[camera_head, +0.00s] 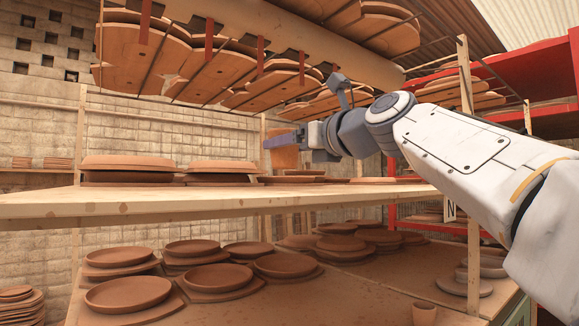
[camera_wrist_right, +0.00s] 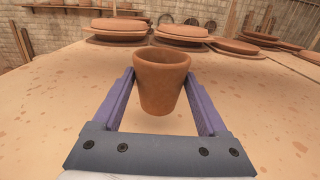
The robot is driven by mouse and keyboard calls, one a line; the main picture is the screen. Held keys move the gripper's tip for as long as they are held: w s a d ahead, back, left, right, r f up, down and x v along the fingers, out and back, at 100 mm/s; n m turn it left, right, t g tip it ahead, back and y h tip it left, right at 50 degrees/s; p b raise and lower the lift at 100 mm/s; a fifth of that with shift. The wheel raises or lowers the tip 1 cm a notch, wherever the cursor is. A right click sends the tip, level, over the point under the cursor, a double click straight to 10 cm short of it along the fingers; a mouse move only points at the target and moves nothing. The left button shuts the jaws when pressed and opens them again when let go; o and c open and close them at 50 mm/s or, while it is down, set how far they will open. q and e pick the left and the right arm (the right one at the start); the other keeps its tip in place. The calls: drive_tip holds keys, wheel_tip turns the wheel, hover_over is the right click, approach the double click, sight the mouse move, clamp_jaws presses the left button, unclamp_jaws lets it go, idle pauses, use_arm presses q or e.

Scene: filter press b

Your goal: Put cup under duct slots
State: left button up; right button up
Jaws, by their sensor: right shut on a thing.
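My right gripper (camera_head: 283,140) reaches in from the right above the upper wooden shelf, below a brown overhead duct (camera_head: 265,22) with dark slots along its lower edge. In the right wrist view, its purple fingers (camera_wrist_right: 162,97) are shut on a terracotta cup (camera_wrist_right: 162,80). The cup is upright, with its open rim up, and appears to be above the pale shelf surface. My left gripper is not in view.
Stacked clay discs (camera_head: 128,163) stand on the upper shelf (camera_head: 60,205), and more discs (camera_wrist_right: 181,32) lie ahead in the wrist view. Clay boards (camera_head: 135,77) hang on an overhead rack.

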sight(291, 165)
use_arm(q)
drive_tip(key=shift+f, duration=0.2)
use_arm(e)
drive_tip(key=shift+s+f, duration=0.1)
drive_tip(key=shift+f, duration=1.85)
drive_tip(key=shift+f+b, duration=0.2)
drive_tip(key=shift+b, duration=0.15)
drive_tip(key=o, duration=1.5)
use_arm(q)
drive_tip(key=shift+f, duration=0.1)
use_arm(e)
drive_tip(key=shift+r, duration=0.2)
